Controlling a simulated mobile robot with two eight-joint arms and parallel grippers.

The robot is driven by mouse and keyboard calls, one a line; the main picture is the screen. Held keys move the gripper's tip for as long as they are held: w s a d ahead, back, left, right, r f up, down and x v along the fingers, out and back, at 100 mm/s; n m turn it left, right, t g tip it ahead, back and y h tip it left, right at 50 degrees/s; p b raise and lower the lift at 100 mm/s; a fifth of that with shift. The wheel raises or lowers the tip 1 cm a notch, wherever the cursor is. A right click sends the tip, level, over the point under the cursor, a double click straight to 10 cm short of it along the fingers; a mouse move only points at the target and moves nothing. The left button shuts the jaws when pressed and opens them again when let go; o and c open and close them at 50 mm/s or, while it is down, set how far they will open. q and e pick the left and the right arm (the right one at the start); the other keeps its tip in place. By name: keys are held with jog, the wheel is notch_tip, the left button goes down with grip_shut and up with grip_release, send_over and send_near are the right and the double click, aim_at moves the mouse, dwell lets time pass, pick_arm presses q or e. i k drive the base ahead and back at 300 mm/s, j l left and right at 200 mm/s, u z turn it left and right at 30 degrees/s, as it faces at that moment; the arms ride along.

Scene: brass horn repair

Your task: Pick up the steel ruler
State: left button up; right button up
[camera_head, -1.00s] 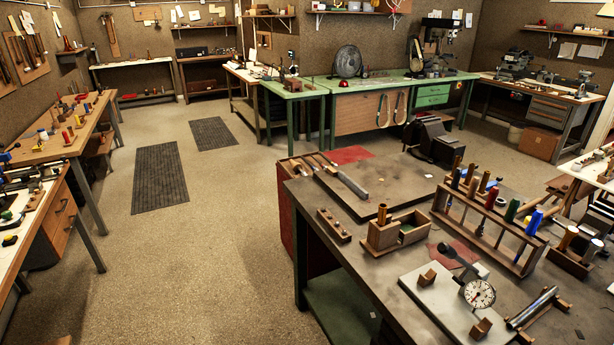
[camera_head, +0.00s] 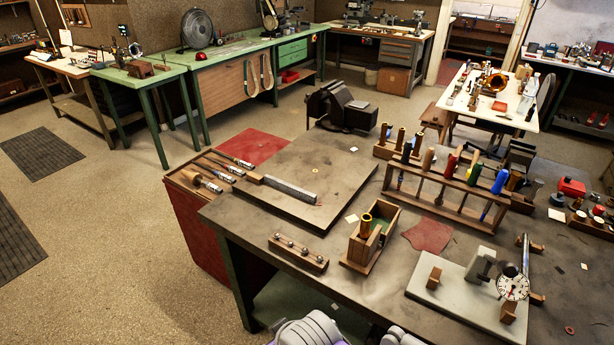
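I cannot make out a steel ruler for certain in the head view. The dark workbench (camera_head: 385,290) fills the lower middle and right. On it, a flat grey file-like bar with a wooden handle (camera_head: 290,190) lies on a raised board (camera_head: 325,160). A shiny steel rod or tube (camera_head: 526,252) lies in wooden supports at the right. Neither of my grippers is in view. Only white rounded parts of my own body show at the bottom edge.
A wooden rack of coloured-handled tools (camera_head: 455,190), a small wooden box (camera_head: 368,240), a holed wooden block (camera_head: 298,253) and a grey plate with a dial gauge (camera_head: 513,284) crowd the bench. Wood-handled tools lie on a red cabinet (camera_head: 195,225).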

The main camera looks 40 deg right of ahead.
aim_at(302, 194)
jog(key=i+z, duration=0.2)
jog(key=z, duration=0.2)
jog(key=i+z, duration=0.15)
jog(key=z, duration=0.2)
jog(key=i+j+z, duration=0.1)
jog(key=z, duration=0.3)
jog(key=i+j+z, duration=0.15)
jog(key=z, duration=0.2)
jog(key=i, duration=0.1)
